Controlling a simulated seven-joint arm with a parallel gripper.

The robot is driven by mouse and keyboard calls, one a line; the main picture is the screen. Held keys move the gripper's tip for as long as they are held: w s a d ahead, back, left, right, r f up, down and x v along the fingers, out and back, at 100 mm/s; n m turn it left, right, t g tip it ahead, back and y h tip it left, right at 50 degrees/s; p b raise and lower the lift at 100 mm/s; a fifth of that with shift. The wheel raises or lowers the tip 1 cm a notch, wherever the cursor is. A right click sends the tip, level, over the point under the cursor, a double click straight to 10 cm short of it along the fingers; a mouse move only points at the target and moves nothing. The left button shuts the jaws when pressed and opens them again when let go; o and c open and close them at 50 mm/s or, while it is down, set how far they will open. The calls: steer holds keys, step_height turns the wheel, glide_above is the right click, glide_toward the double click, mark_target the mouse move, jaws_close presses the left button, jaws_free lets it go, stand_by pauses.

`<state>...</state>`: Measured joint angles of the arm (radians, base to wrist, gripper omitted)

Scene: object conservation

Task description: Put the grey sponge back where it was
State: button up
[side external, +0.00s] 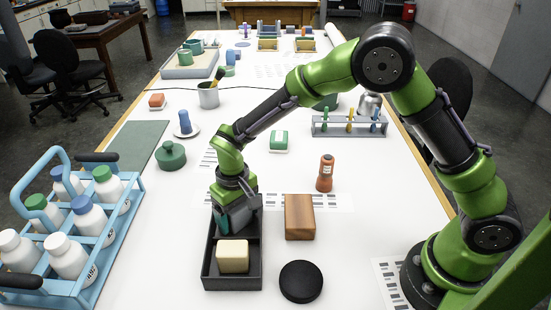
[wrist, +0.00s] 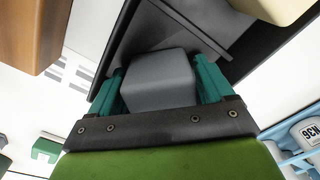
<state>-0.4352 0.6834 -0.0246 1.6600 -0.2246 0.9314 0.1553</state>
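The grey sponge (wrist: 158,80) is between the teal fingers of my gripper (wrist: 160,88) in the wrist view, with a finger against each side. In the side view my gripper (side external: 237,218) points down at the far compartment of a black two-part tray (side external: 208,262). The sponge is at that compartment; I cannot tell whether it touches the floor. A cream sponge-like block (side external: 233,256) sits in the near compartment, across the divider (wrist: 184,32).
A brown wooden block (side external: 299,217) and a black round disc (side external: 301,281) stand right of the tray. An orange bottle (side external: 325,173) is behind the block. A blue bottle crate (side external: 100,262) stands left, with clear table between.

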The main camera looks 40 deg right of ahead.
steer(key=shift+r, duration=0.1)
step_height(320, 180, up, 12)
steer(key=shift+f, duration=0.1)
steer(key=s+d+r+m+t+y, duration=0.2)
steer(key=s+d+r+m+t, duration=0.15)
steer(key=s+d+r, duration=0.8)
steer(key=s+d+t, duration=0.3)
steer(key=s, duration=0.4)
steer(key=shift+d+f+t, duration=0.15)
steer(key=shift+d+t, duration=0.2)
steer(key=shift+d, duration=0.05)
steer(key=shift+w+m, duration=0.1)
steer(key=shift+m, duration=0.15)
